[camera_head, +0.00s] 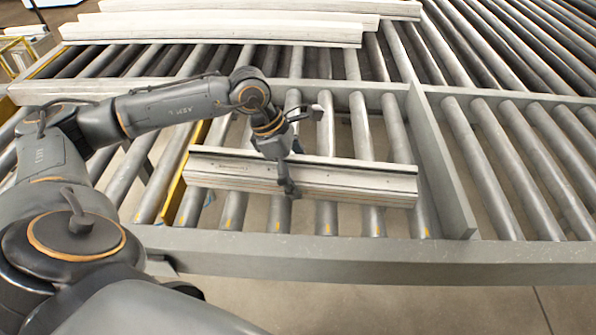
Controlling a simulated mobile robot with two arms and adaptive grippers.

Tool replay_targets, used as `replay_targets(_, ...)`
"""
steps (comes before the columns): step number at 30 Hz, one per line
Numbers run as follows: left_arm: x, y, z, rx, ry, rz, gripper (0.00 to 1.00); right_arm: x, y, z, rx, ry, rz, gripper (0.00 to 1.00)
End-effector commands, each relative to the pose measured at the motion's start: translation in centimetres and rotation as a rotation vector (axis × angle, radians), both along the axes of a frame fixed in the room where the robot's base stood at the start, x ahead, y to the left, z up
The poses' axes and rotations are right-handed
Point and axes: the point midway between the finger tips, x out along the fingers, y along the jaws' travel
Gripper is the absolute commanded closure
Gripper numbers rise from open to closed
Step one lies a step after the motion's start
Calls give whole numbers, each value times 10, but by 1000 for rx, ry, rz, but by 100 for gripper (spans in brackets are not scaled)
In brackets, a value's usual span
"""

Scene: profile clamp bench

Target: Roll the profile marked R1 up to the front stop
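A pale, long profile (345,182) lies crosswise on the rollers in the near bay; no R1 marking is readable on it. A grey rail (350,252) runs along the front end of the rollers, with a strip of bare rollers between it and the profile. My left gripper (304,150) is over the left-middle part of the profile. Its fingers look spread apart, one toward the profile's far side and one in front of its near face. Whether they touch the profile cannot be told. My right gripper is not in view.
Several more pale profiles (215,30) lie on the rollers at the back, behind a grey crossbar (330,88). A grey divider (440,165) closes the bay on the right; a yellow bar (180,180) stands at the left. Rollers right of the divider are bare.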

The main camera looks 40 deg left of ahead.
Motion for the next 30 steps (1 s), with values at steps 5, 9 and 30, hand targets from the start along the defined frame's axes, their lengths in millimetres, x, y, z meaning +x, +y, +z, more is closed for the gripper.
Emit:
replay_targets(5,0,0,0,0,0,0,52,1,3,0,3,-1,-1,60)
replay_targets(9,0,0,0,0,0,0,81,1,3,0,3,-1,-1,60)
replay_targets(30,0,0,0,0,1,83,94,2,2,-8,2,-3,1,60)
